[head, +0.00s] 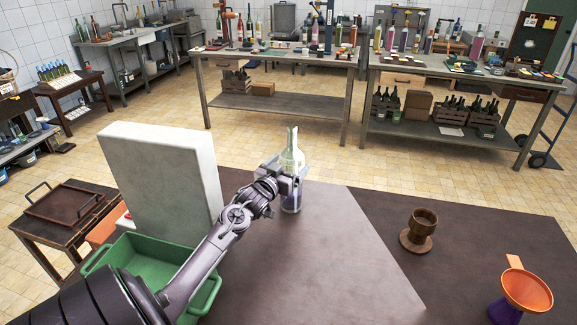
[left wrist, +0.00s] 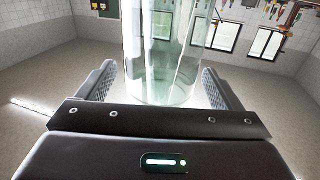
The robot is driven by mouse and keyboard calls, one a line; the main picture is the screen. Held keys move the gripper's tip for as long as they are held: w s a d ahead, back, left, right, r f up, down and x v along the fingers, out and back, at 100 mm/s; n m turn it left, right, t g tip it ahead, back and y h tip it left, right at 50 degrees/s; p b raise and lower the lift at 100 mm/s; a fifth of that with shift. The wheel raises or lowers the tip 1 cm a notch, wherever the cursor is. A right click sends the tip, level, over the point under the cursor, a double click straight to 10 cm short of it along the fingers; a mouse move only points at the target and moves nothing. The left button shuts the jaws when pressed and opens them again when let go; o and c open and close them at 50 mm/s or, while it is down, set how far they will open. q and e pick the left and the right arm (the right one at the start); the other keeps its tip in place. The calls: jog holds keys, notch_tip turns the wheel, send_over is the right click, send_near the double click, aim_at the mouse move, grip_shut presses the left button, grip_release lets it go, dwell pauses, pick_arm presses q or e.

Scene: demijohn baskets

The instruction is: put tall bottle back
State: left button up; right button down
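I cannot tell whether the bottle's base touches the table. My right gripper is not in view.
A pale upright slab (head: 163,180) and a green bin (head: 140,262) are left of my left arm. A brown wooden cup (head: 419,230) and an orange funnel (head: 527,290) stand on the right. The table (head: 335,255) between is clear. Benches with bottles stand behind.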

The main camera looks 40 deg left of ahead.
pick_arm(q)
jog(key=b+v, duration=0.2)
jog(key=v, duration=1)
dwell(0.6)
